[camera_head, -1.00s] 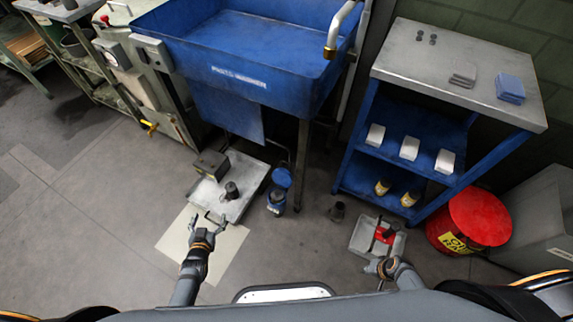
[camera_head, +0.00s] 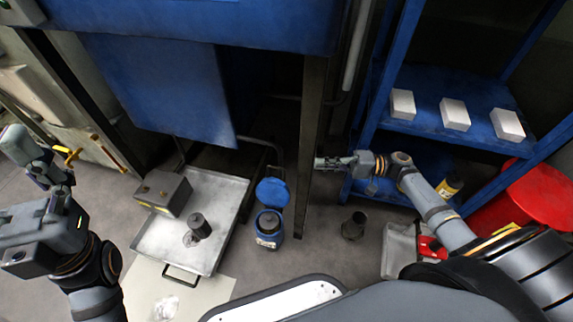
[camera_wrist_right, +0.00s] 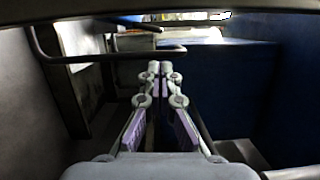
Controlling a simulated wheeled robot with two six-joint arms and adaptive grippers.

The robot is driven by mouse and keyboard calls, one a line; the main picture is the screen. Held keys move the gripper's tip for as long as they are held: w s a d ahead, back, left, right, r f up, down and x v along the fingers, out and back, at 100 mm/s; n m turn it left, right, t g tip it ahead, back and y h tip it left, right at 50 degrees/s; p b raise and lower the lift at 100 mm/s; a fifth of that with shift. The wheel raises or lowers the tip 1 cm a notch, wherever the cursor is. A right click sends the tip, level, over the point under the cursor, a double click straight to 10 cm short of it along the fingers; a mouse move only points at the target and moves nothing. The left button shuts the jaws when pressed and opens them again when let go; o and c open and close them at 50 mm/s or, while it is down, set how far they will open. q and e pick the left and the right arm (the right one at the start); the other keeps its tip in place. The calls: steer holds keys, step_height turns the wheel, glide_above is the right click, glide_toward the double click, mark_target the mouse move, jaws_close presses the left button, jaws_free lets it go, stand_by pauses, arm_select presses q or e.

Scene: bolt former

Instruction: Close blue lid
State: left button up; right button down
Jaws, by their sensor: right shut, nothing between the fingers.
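The blue lid (camera_head: 272,191) stands raised at the back of a small blue container (camera_head: 268,230) on the floor. The container's open top shows a dark inside. My right gripper (camera_head: 318,163) is right of and beyond the lid, beside a dark post, apart from the lid. It is shut and empty; its closed fingers (camera_wrist_right: 158,72) also show in the right wrist view, where I cannot make out the lid. My left arm is folded at the left edge of the head view, far from the container; its fingers cannot be made out clearly.
A metal tray (camera_head: 165,250) with a grey box (camera_head: 163,192) and a dark cylindrical part (camera_head: 199,226) lies left of the container. The dark post (camera_head: 311,130) of the blue washer stands close to my right gripper. A blue shelf (camera_head: 445,115) and red bin (camera_head: 535,195) are at right.

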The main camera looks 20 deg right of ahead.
mark_target(286, 182)
steer(key=b+x, duration=0.4)
steer(key=x, duration=0.6)
steer(key=s+p, duration=0.1)
steer(key=s+a+r+n+p, duration=0.1)
steer(key=n+p, duration=0.1)
steer(key=shift+s+a+r+h+p, duration=0.3)
steer(key=shift+s+a, duration=0.05)
steer(key=shift+s, duration=0.05)
steer(key=shift+s+a+n, duration=0.15)
steer(key=shift+n, duration=0.25)
steer(key=shift+f, duration=0.15)
